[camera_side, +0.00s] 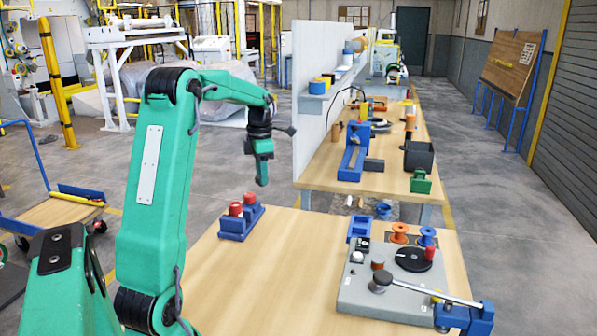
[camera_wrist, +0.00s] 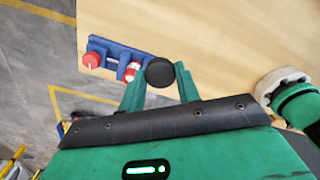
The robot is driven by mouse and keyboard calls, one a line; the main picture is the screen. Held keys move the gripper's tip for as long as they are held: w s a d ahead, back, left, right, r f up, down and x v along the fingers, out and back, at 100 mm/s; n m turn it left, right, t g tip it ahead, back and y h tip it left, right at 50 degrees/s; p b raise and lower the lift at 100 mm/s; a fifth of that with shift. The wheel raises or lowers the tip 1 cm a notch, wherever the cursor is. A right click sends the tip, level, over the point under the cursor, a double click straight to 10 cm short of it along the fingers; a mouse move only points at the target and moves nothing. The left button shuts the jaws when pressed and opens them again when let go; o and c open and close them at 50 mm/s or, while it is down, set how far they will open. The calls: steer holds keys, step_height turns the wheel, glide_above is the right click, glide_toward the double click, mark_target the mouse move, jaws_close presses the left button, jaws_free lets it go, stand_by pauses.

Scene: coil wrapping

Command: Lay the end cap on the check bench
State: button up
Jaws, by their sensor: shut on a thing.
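My gripper (camera_wrist: 160,84) is shut on a round black piece, which I take as the end cap (camera_wrist: 159,72). The piece sits between the two green fingertips, with its flat round face toward the wrist camera. In the side view my gripper (camera_side: 262,180) hangs above the far left of the near wooden bench (camera_side: 270,290), near a blue rack (camera_side: 240,224); the end cap is hard to make out there. A second wooden bench (camera_side: 330,175) stands beyond. I cannot tell by any label which of them is the check bench.
The blue rack, also in the wrist view (camera_wrist: 108,50), holds two red-topped pieces. A grey fixture plate (camera_side: 350,300) with a black disc and lever fills the near bench's right. Two spools (camera_side: 400,233) stand behind it. The near bench's middle is clear.

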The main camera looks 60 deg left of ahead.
steer(key=w+d+f+m, duration=0.4)
steer(key=w+d+m, duration=0.1)
steer(key=w, duration=0.2)
steer(key=w+d+f+m, duration=0.4)
steer(key=w+d+f, duration=0.1)
steer(key=w, duration=0.3)
steer(key=a+f, duration=0.2)
steer(key=a, duration=0.2)
steer(key=s+a+f, duration=0.1)
steer(key=a+f, duration=0.1)
steer(key=a, duration=0.2)
steer(key=a+f, duration=0.2)
steer(key=a, duration=0.2)
steer(key=shift+s+f, duration=0.3)
steer(key=shift+f, duration=2.05)
steer(key=shift+f, duration=0.15)
steer(key=o, duration=0.9)
step_height(320, 180, up, 12)
steer(key=shift+r, duration=0.2)
